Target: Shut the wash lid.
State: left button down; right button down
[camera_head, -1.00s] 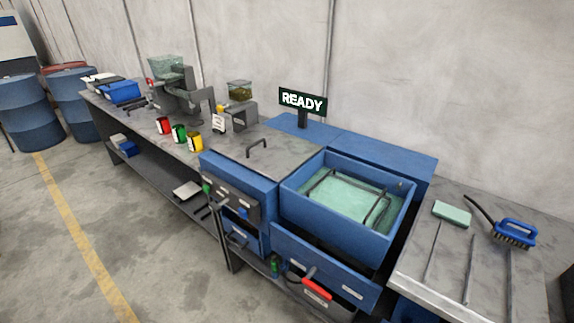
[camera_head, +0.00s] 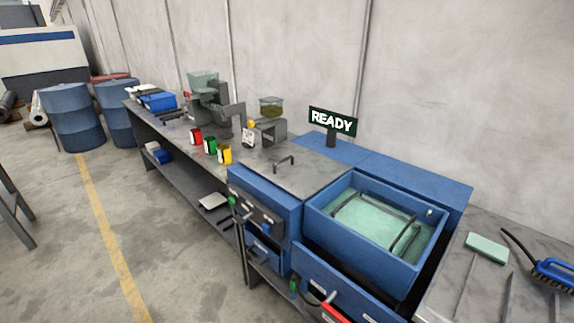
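The blue wash basin (camera_head: 424,254) stands open at the lower right, with pale green liquid (camera_head: 372,227) and a dark wire rack (camera_head: 405,238) inside. A flat grey panel (camera_head: 313,178) with a dark bar handle (camera_head: 284,161) lies level just left of the basin. It looks like the lid, but I cannot be sure. A green-lit sign (camera_head: 332,121) reading READY stands behind it. Neither of my grippers is in view.
Red, green and yellow cans (camera_head: 225,155) stand on the long bench to the left. A green sponge (camera_head: 487,247) and a blue brush (camera_head: 555,271) lie on the right counter. Blue barrels (camera_head: 70,110) stand far left. The floor (camera_head: 60,220) before the bench is mostly clear.

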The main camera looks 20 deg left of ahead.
aim_at(303, 171)
jog(key=j+z, duration=0.6)
jog(key=z, duration=0.2)
jog(key=j+z, duration=0.4)
jog(key=k+j+z, duration=0.1)
jog(key=j, duration=0.35)
jog(key=k+j, duration=0.15)
jog(key=j, duration=0.25)
jog(key=k+j+z, duration=0.15)
jog(key=j, duration=0.3)
jog(key=k+j, duration=0.1)
jog(key=j, duration=0.35)
jog(key=k+j+z, duration=0.15)
jog(key=j, duration=0.25)
jog(key=k+j, duration=0.15)
jog(key=j, duration=0.25)
jog(key=k+j+z, duration=0.15)
jog(key=j, duration=0.25)
